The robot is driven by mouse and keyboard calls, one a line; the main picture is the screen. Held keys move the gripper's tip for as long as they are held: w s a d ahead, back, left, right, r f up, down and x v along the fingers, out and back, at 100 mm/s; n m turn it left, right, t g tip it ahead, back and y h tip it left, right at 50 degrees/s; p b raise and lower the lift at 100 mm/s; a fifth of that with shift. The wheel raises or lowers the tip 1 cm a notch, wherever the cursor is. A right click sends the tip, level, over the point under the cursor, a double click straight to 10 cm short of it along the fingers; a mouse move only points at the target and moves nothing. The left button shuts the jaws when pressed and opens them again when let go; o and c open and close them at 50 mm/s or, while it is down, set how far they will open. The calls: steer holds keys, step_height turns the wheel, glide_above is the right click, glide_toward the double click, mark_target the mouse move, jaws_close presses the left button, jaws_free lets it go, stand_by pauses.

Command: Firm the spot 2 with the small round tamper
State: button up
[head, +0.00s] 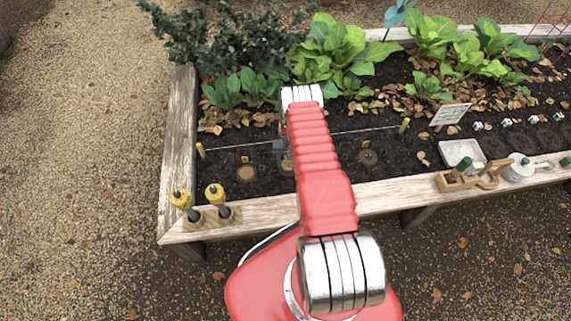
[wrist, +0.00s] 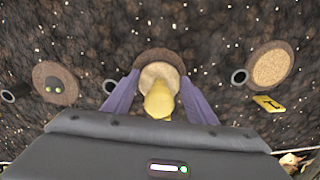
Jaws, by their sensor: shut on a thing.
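My gripper (wrist: 161,92) is shut on a yellow-handled tool with a pale round foot, the small round tamper (wrist: 158,104). The foot is over the middle brown soil spot, spot 2 (wrist: 158,55), whose rim shows behind it. I cannot tell whether the foot touches the soil. In the head view my arm hides the tamper and most of the gripper; part of spot 2 (head: 288,163) shows beside the arm.
A tan-covered spot (wrist: 270,66) with a yellow tag (wrist: 267,103) and a spot with two green seeds (wrist: 55,84) flank it. Dark round openings (wrist: 240,77) lie between. Two yellow-topped tools (head: 214,197) stand at the bed corner. A string (head: 350,132) crosses behind the spots.

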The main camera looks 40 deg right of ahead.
steer(key=shift+f, duration=0.55)
stand_by(1.6)
steer(key=shift+r, duration=3.6)
